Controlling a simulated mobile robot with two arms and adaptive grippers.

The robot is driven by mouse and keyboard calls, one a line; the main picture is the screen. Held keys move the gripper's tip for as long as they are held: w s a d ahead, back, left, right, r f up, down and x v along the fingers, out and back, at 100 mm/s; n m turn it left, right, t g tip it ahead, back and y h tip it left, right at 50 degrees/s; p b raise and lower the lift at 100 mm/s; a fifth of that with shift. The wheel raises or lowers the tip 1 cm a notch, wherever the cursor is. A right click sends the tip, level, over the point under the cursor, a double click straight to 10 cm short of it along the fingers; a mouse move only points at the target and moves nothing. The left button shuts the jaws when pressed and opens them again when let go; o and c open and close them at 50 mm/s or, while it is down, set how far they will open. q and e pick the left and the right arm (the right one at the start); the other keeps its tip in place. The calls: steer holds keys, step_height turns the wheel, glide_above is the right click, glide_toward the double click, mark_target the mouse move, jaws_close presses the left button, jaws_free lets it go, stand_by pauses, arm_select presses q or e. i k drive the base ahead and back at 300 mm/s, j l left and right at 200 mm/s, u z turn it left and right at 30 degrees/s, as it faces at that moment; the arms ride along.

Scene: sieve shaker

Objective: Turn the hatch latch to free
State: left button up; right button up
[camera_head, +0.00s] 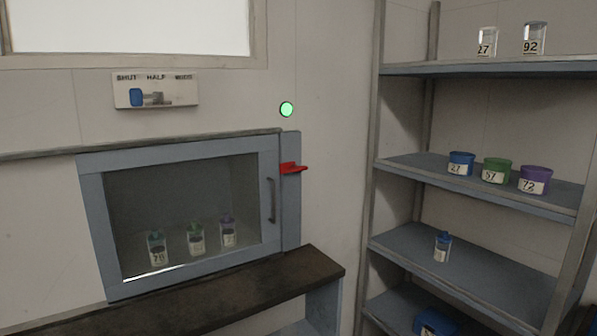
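The hatch (87,210) is a blue-grey framed glass door in the wall at the left, and it looks closed. The red hatch latch (291,168) sits on the frame post at the right edge of the door. Its handle points roughly sideways to the right. A dark vertical pull handle (271,200) is on the door's right stile. Behind the glass stand three labelled jars with green and purple lids, the left one (157,250) marked 78. Neither of my grippers is in view.
A dark ledge (300,270) runs below the hatch, clear on top. A slider panel (155,91) and a lit green lamp (287,109) are on the wall above. At the right, a shelf rack (470,68) holds several jars and coloured tubs, including a blue tub (461,163).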

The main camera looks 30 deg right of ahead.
mark_target(290, 167)
steer(key=i+l+z, duration=0.2)
steer(key=i+l, duration=0.15)
steer(key=l, duration=0.15)
steer(key=i+l+z, duration=0.2)
steer(key=i+l, duration=0.2)
steer(key=l, duration=0.1)
